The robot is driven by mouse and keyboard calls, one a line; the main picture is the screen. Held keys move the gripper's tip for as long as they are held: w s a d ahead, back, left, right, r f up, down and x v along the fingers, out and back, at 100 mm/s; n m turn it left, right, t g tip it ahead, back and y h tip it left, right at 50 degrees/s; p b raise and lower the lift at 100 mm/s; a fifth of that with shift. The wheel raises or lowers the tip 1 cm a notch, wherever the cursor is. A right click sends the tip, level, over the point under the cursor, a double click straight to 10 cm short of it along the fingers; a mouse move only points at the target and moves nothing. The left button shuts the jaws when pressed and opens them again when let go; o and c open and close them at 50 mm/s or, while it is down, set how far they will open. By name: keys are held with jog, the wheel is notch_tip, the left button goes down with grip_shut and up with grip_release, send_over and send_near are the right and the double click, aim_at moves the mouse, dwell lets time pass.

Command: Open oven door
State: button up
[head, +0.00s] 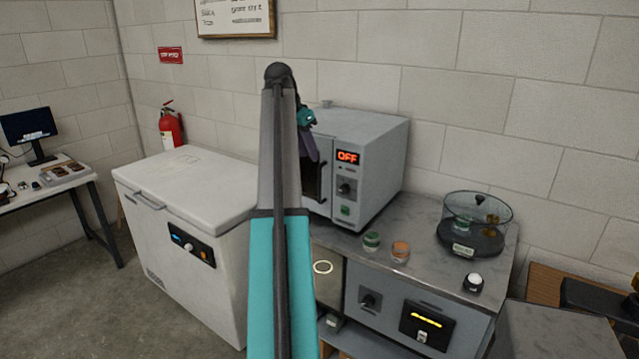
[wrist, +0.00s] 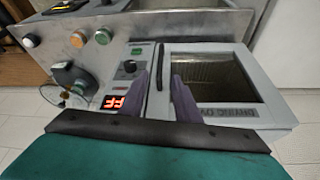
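The drying oven (head: 385,150) is a grey box on a counter with a red OFF display. Its door, with a dark window (head: 325,178), is on the left of its front, partly hidden by my arm, and looks closed. In the wrist view, which is upside down, the oven door (wrist: 252,115) shows with its window and a dark bar handle (wrist: 161,65). My gripper (wrist: 170,85) is open, its two purple fingers apart and pointing at the handle area. In the head view my gripper (head: 311,150) is before the door.
A white chest freezer (head: 190,190) stands left of the oven. Green (head: 371,240) and orange (head: 400,251) jars and a round clear-lidded container (head: 475,222) stand on the counter (head: 430,265). A fire extinguisher (head: 171,130) hangs behind. Open floor shows at lower left.

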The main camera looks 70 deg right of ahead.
jog(key=p, duration=0.3)
send_over(320, 200)
jog(key=shift+w+d+f, duration=0.1)
jog(key=shift+d+f, duration=0.05)
jog(key=shift+f, duration=3.05)
jog(key=shift+w+d+f, duration=0.1)
jog(key=shift+d+f, duration=0.05)
jog(key=shift+f, duration=3)
grip_shut()
